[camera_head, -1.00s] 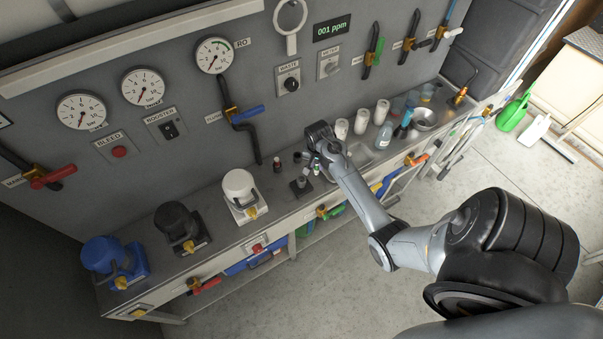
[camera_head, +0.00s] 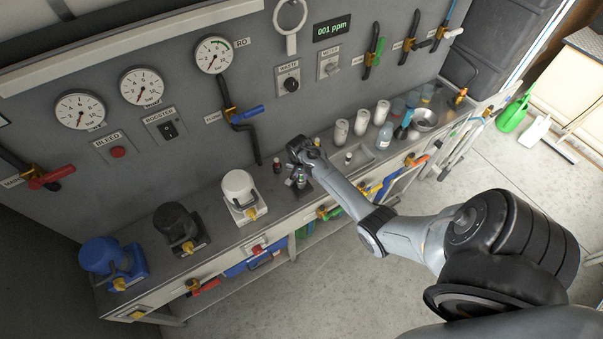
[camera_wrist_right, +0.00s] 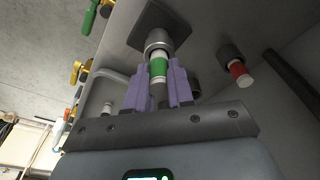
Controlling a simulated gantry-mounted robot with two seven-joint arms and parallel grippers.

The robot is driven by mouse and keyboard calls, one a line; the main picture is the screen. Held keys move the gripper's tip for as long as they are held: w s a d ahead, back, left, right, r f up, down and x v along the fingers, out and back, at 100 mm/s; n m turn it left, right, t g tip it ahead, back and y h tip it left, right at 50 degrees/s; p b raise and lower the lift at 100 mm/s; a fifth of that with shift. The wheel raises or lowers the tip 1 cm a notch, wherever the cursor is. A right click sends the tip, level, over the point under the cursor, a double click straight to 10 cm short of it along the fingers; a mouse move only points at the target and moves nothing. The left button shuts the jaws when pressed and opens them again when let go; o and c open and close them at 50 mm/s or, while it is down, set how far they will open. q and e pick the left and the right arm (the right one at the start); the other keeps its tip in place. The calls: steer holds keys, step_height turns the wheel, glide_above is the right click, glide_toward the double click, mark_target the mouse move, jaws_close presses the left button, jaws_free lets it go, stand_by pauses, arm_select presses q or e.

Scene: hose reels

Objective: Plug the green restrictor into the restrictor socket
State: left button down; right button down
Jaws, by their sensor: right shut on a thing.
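The green restrictor (camera_wrist_right: 158,68), a small cylinder with a green band and pale ends, is between the purple fingers of my right gripper (camera_wrist_right: 159,88), which is shut on it. The restrictor socket (camera_wrist_right: 158,41) is a grey round collar on a dark square base. The restrictor's far pale end is lined up with the collar and meets its mouth in the wrist view; I cannot tell how deep it sits. In the head view my right gripper (camera_head: 300,177) is right over the socket's dark block on the bench. My left gripper is not in view.
A red-banded restrictor (camera_wrist_right: 238,70) stands in a dark holder beside the socket. A white housing (camera_head: 238,190) stands to the left on the bench (camera_head: 225,232). A small pale-topped piece (camera_head: 348,158) and white cylinders (camera_head: 341,131) are to the right. The panel wall rises behind.

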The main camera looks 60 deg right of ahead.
mark_target(300, 182)
steer(key=shift+f, duration=0.1)
steer(key=c, duration=1)
jaws_free()
step_height(300, 182, up, 10)
steer(key=a+p, duration=0.1)
steer(key=s+a+r+n+t, duration=0.1)
steer(key=s+a+n, duration=0.4)
steer(key=a, duration=0.5)
steer(key=s+a+r+n+t+y, duration=0.1)
steer(key=s+a+r+n, duration=0.3)
steer(key=a, duration=0.6)
steer(key=s+a+r+n+t+y, duration=0.1)
steer(key=s+a+r+n, duration=0.2)
steer(key=s+a+n, duration=0.4)
steer(key=shift+s+a+r+n, duration=0.1)
steer(key=shift+s+a, duration=0.25)
steer(key=shift+a, duration=0.25)
steer(key=shift+s+a+n, duration=0.1)
steer(key=shift+s+a, duration=0.25)
steer(key=shift+a, duration=0.2)
steer(key=shift+s+a+r+n, duration=0.1)
steer(key=shift+s+a, duration=0.25)
steer(key=shift+a, duration=0.25)
